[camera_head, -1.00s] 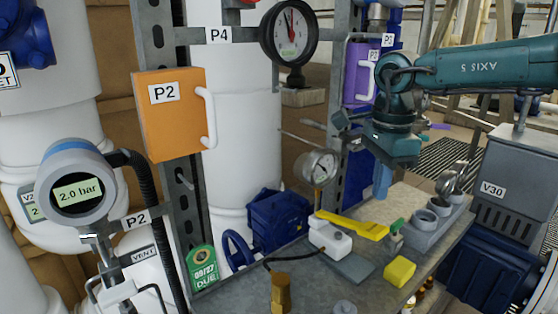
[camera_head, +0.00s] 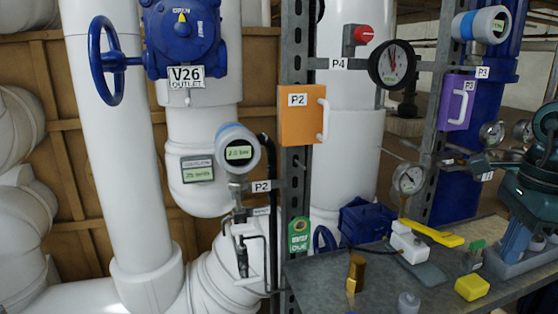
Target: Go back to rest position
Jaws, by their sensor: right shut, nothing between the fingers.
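My right arm (camera_head: 530,185), teal, comes in at the right edge over the grey bench, and part of it is cut off by the frame. My right gripper (camera_head: 466,158) is small and dark here, pointing left in front of the purple-box post. It is shut with nothing in it and is apart from the pressure gauge (camera_head: 408,179) to its left. My left gripper and left arm are not in view.
An orange P2 box (camera_head: 302,115) and a purple P3 box (camera_head: 456,102) hang on metal posts. A blue valve (camera_head: 182,35) is at upper left.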

